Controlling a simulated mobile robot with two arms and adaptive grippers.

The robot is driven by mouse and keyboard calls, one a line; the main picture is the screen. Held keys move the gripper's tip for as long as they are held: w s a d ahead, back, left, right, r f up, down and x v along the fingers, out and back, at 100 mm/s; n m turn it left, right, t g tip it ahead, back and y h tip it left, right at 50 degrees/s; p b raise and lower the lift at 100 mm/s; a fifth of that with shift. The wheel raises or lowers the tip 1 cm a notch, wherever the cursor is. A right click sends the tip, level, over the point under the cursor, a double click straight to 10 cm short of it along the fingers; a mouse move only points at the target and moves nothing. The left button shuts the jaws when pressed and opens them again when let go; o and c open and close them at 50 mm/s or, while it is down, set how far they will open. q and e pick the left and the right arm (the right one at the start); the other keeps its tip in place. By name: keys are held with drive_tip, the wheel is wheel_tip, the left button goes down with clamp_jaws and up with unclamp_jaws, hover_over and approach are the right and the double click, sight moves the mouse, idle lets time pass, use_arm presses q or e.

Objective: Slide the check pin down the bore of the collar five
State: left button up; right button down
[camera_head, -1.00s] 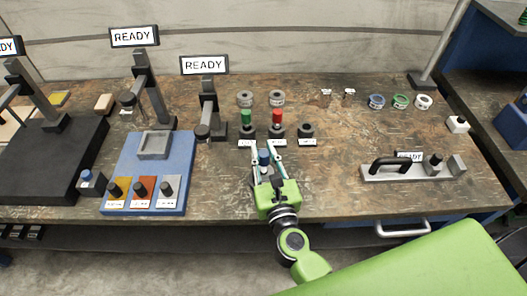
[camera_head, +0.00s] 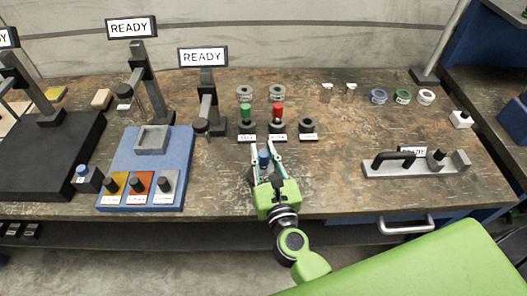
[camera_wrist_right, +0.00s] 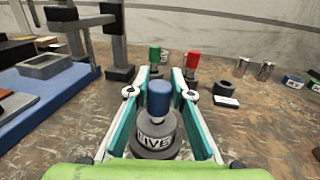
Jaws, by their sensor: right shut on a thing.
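The check pin (camera_wrist_right: 159,98) has a blue cap and also shows in the head view (camera_head: 264,157). My right gripper (camera_head: 265,148) is shut on it, one finger on each side. The pin is upright. Just below it in the wrist view is a dark grey collar (camera_wrist_right: 154,135) with a white label that reads partly "IVE". The pin's lower end is hidden, and I cannot tell how deep it sits in the bore. My left gripper is not in view.
Behind stand a green-capped pin (camera_head: 246,112), a red-capped pin (camera_head: 277,113) and an empty dark holder (camera_head: 308,126). Grey rings (camera_head: 245,92) lie farther back. A blue tray (camera_head: 172,165) is left; a fixture with a black handle (camera_head: 395,158) is right.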

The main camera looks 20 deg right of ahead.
drive_tip(key=shift+f, duration=0.15)
drive_tip(key=c, duration=1.7)
unclamp_jaws()
drive_tip(key=shift+s, duration=0.15)
drive_tip(key=shift+s, duration=0.35)
drive_tip(key=s, duration=0.7)
drive_tip(key=s+a, duration=0.1)
drive_tip(key=s, duration=0.3)
